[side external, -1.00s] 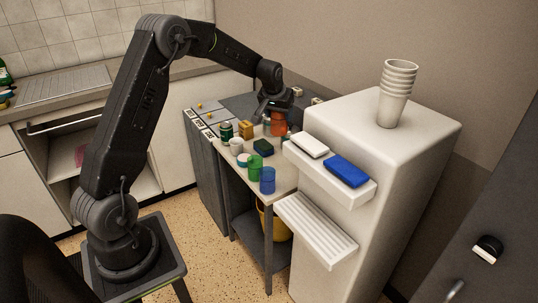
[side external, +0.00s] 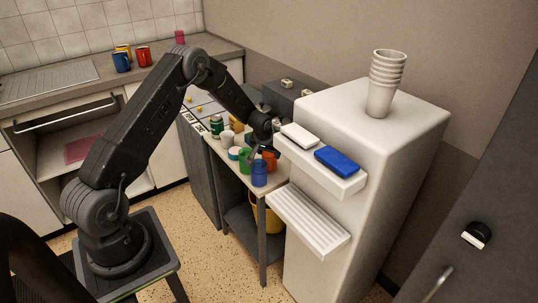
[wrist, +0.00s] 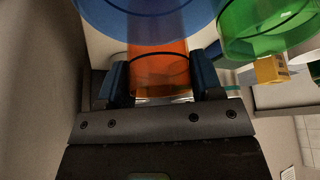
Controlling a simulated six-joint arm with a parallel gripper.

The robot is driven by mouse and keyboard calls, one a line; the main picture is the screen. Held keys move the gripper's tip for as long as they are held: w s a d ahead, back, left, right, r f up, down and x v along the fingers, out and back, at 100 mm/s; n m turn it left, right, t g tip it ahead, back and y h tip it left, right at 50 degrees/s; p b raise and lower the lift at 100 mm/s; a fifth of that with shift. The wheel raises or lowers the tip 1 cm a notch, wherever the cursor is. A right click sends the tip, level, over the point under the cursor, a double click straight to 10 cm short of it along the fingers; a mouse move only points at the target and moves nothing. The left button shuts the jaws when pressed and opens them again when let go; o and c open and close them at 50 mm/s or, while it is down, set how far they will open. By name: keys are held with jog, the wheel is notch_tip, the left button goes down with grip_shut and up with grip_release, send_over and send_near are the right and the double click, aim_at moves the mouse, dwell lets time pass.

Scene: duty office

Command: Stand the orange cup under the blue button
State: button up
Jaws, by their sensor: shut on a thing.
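My gripper (side external: 262,147) is over the side table, close to the water dispenser's button ledge. It is shut on the orange cup (side external: 269,163), which shows between the two fingers in the wrist view (wrist: 158,72). The blue cup (side external: 259,176) is just in front of the orange cup, and the green cup (side external: 245,157) is to its left. I cannot tell whether the orange cup touches the table. The blue button (side external: 336,160) is on the dispenser's upper ledge, right of the white button (side external: 299,136). The slatted drip shelf (side external: 308,223) below it is empty.
The white dispenser (side external: 370,190) stands right of the table, with stacked cups (side external: 384,85) on top. A green can (side external: 216,125) and a white cup (side external: 228,138) stand on the table's left side. Mugs (side external: 122,61) sit on the rear counter. Open space lies before the drip shelf.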

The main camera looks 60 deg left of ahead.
jog(key=shift+f, duration=0.8)
jog(key=o, duration=0.6)
jog(key=shift+f, duration=0.15)
jog(key=shift+o, duration=0.4)
jog(key=v, duration=1.2)
